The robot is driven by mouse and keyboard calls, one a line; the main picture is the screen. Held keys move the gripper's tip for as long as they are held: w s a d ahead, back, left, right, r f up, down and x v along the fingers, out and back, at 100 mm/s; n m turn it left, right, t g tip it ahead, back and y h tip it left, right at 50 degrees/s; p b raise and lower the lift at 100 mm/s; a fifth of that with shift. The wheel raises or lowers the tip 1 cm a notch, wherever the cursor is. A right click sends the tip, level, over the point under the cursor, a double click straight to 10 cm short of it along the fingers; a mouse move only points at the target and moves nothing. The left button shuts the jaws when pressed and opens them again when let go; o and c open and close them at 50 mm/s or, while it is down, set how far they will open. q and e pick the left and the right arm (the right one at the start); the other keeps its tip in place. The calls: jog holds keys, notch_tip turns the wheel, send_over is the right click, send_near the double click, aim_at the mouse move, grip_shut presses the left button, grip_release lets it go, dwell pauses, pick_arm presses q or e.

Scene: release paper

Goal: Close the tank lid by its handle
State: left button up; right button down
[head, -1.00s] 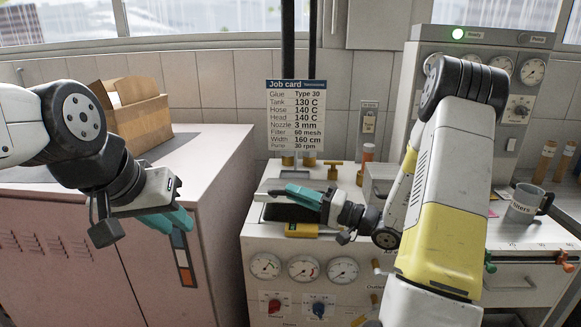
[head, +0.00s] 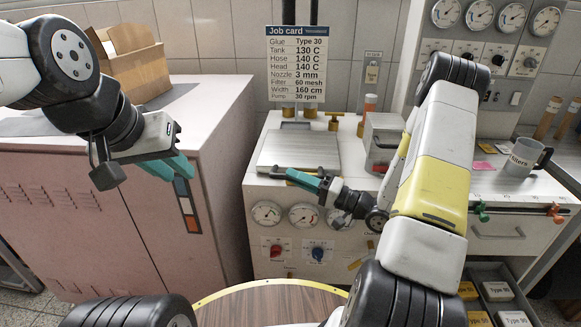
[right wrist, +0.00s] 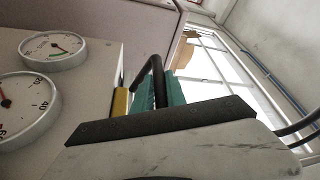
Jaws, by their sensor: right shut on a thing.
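The tank lid (head: 300,151) is a flat grey metal plate, lying level on top of the white machine at the middle of the head view. Its black handle (right wrist: 154,82) shows in the right wrist view as a dark bent bar at the teal fingers. My right gripper (head: 300,178) is at the lid's front edge and shut on this handle. The fingers partly hide the handle in the head view. My left gripper (head: 178,166) hangs empty beside the pink cabinet, away from the lid; its finger gap is not clear.
The white machine (head: 258,192) has gauges and knobs on its front. A grey box (head: 383,138) stands right of the lid, and a mug (head: 522,157) farther right. The pink cabinet (head: 130,205) is at left, with a cardboard box (head: 128,62) on it. A round wooden top (head: 265,305) is in front.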

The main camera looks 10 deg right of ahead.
jog(key=c, duration=1.5)
grip_release()
jog(key=shift+f, duration=0.55)
jog(key=shift+o, duration=0.7)
jog(key=shift+r, duration=0.15)
jog(key=v, duration=0.8)
jog(key=shift+a+r, duration=0.1)
jog(key=shift+r, duration=0.05)
